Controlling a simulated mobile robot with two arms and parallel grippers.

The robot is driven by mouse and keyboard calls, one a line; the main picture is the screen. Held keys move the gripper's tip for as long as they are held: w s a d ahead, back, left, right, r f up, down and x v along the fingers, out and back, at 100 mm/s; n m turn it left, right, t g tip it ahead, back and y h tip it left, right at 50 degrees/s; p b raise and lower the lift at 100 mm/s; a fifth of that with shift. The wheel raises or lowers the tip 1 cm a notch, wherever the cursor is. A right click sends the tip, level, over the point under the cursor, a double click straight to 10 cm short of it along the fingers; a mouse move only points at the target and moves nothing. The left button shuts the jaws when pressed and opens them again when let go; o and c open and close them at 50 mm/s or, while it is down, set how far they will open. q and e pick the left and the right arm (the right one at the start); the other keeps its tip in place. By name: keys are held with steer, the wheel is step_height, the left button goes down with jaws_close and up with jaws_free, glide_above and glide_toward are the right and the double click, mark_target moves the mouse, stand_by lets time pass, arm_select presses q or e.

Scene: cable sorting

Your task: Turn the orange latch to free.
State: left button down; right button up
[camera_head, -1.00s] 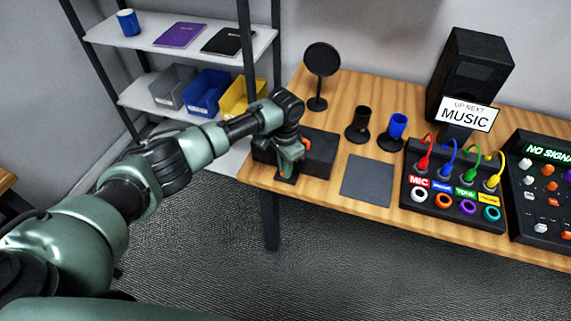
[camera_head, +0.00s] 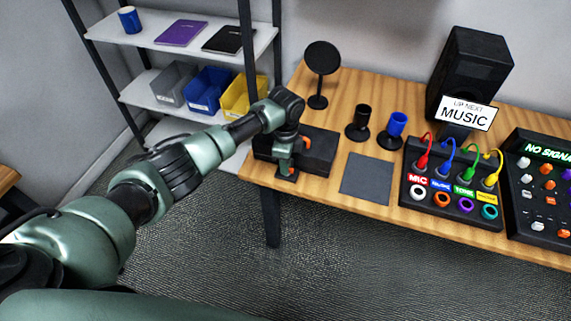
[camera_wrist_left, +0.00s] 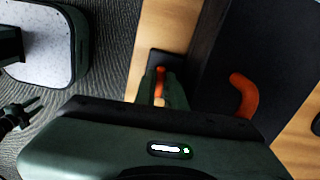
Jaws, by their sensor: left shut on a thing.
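My left gripper (camera_head: 285,163) points down at the front left corner of the table. Its fingers (camera_wrist_left: 159,88) are shut on an upright orange piece, which I take as the orange latch (camera_wrist_left: 160,74), on a small dark plate (camera_wrist_left: 156,58). The orange also shows low by the fingers in the head view (camera_head: 291,171). The fingers hide part of the latch, and its marking cannot be read. A second orange part, a curved handle (camera_wrist_left: 244,94), is on the black box (camera_head: 318,152) just behind, apart from the fingers. A small dark claw-like shape, perhaps my right gripper, shows at the left edge of the left wrist view.
The wooden table (camera_head: 340,105) holds a grey mat (camera_head: 367,179), a black cup (camera_head: 360,120), a blue cup (camera_head: 396,127), a round black stand (camera_head: 322,62) and a panel with coloured cables (camera_head: 455,185). A shelf with bins (camera_head: 208,92) stands behind my left arm.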

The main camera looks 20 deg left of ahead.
arm_select(q)
steer(key=shift+w+m, duration=0.1)
steer(key=shift+m, duration=0.5)
steer(key=shift+d, duration=0.1)
steer(key=c, duration=1.5)
jaws_free()
steer(key=shift+r, duration=0.1)
